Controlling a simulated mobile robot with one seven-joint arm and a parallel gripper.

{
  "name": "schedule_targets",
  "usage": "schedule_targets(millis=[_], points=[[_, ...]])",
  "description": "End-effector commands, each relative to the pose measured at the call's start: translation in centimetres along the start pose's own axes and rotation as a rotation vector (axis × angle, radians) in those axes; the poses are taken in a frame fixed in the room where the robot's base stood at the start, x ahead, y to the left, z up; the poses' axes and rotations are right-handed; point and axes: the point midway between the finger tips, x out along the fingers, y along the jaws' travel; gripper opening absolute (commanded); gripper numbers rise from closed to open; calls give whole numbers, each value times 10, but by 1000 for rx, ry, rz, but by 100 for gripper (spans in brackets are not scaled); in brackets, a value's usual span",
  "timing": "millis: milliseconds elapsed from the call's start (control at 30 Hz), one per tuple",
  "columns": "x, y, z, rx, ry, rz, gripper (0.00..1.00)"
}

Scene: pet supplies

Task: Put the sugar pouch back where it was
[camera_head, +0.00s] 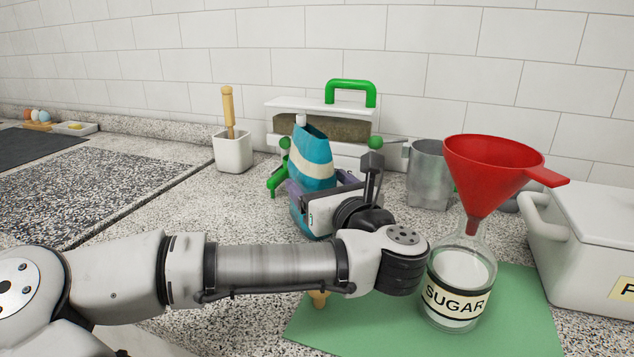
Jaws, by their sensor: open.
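A teal pouch with a cream band (313,160), which I take to be the sugar pouch, stands nearly upright on the counter left of the middle. My gripper (316,190) is open at the pouch's lower half, its fingers seeming to lie on either side of it. The gripper body hides part of the pouch, and I cannot tell whether the fingers touch it. A glass bottle labelled SUGAR (459,287) holds white contents and stands on a green mat (528,325). A red funnel (490,165) sits in its neck.
Behind the pouch is a white container with a green handle (350,88). A metal mug (430,175) stands to its right. A white lidded box (590,250) is at the right edge. A white pot with a wooden-handled tool (232,150) stands left. Counter between pot and pouch is clear.

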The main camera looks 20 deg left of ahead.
Motion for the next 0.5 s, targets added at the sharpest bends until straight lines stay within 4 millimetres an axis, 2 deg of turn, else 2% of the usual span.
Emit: schedule_targets(millis=[100,200,333,500], points=[[-24,-2,-3,0,0,-5,77],[-40,-1,-3,0,0,-4,77],[-54,-1,-3,0,0,-3,77],[-60,0,-2,0,0,0,77]])
